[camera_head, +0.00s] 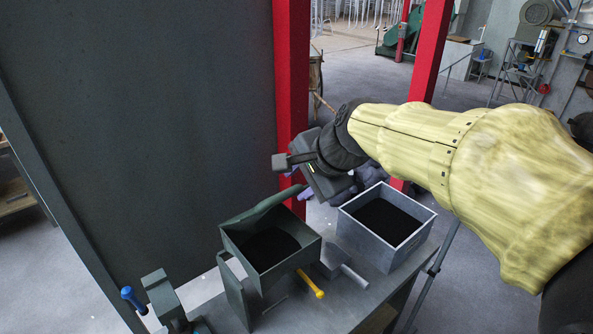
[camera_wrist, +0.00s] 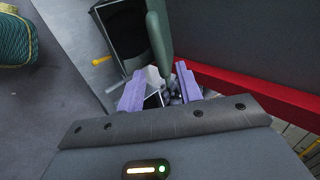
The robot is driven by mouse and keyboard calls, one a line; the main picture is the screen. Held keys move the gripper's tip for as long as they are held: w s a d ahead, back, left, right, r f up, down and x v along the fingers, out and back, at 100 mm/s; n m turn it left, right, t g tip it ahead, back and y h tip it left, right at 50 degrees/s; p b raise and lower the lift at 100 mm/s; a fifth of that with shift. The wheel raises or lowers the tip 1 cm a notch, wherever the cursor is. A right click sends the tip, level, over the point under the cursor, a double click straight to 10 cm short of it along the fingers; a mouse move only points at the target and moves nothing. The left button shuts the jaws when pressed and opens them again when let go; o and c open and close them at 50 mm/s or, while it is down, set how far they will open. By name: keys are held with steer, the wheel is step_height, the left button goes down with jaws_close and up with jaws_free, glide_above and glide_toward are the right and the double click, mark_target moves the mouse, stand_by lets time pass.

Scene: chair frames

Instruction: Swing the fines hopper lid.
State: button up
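The fines hopper appears to be the dark green open box (camera_head: 270,278) on the bench, with black material inside. A green lid-like piece (camera_head: 262,208) stands up along its back edge, seen nearly edge-on; its rounded end also shows in the wrist view (camera_wrist: 157,38). My gripper (camera_head: 298,186) is beyond the box's back right corner, near that piece's upper end. In the wrist view my two purple fingers (camera_wrist: 160,72) are spread apart, with the green end between or just beyond them and gaps on both sides. Contact cannot be told.
A grey open bin (camera_head: 365,244) with dark contents stands right of the green box. A yellow handle (camera_head: 311,284) sticks out in front, and a blue-handled tool (camera_head: 134,298) is at left. A red post (camera_head: 292,80) and a dark panel (camera_head: 140,120) stand close behind.

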mark_target(285, 194)
steer(key=b+x, duration=0.4)
steer(key=x, duration=0.4)
steer(key=shift+f, duration=0.15)
jaws_close()
steer(key=shift+w+a+r+p, duration=0.15)
steer(key=shift+r+p, duration=0.25)
steer(key=shift+p, duration=0.05)
steer(key=shift+w+a+r+p, duration=0.15)
steer(key=shift+w+r+p, duration=0.05)
steer(key=shift+r+p, duration=0.2)
steer(key=w+a+r+p, duration=0.1)
steer(key=w+r+p, duration=0.1)
steer(key=p, duration=0.1)
steer(key=shift+a, duration=0.15)
steer(key=shift+w+a+r+p, duration=0.3)
steer(key=shift+w+p, duration=0.1)
steer(key=shift+p, duration=0.1)
steer(key=shift+w+f, duration=0.1)
